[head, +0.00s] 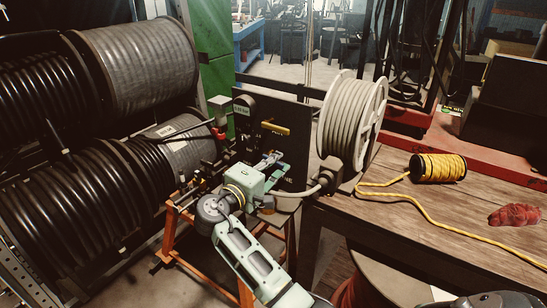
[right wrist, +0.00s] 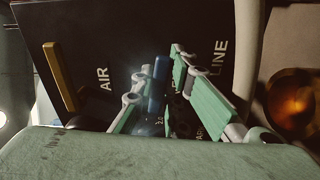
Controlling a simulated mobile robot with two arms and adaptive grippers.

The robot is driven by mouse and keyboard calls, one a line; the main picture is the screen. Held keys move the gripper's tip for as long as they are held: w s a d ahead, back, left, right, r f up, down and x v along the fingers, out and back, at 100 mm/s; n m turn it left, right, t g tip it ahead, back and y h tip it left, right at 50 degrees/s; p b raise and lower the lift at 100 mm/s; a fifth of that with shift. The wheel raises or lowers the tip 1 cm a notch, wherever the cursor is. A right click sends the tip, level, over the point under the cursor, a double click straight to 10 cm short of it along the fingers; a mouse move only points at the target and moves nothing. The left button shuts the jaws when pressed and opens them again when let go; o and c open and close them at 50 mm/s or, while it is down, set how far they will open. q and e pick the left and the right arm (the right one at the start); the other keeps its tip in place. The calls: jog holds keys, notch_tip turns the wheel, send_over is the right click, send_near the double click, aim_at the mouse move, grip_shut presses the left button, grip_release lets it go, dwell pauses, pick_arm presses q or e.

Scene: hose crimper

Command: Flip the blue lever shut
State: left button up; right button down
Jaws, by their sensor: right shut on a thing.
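The blue lever (right wrist: 157,84) stands out from a dark panel (right wrist: 110,30) marked AIR and LINE in the right wrist view. My right gripper (right wrist: 161,66) has its green fingers on either side of the lever and is shut on it. In the head view my right gripper (head: 271,162) reaches the lower part of the same panel (head: 292,112). The lever is too small and too covered there to make out clearly. My left gripper is not in view.
A yellow lever (right wrist: 60,76) sits on the panel beside the blue one. A hose reel (head: 352,118) stands right of the panel. Large black hose reels (head: 75,190) fill the left. A wooden table (head: 400,225) holds a yellow rope spool (head: 438,167) and a red cloth-like thing (head: 514,215).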

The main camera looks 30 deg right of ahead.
jog(key=shift+r+n+p, duration=0.4)
jog(key=shift+n+p, duration=0.05)
jog(key=shift+n, duration=0.25)
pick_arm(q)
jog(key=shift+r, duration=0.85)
pick_arm(e)
jog(key=c, duration=1.8)
grip_release()
jog(key=shift+o, duration=0.2)
jog(key=shift+f, duration=0.1)
jog(key=v, duration=1.2)
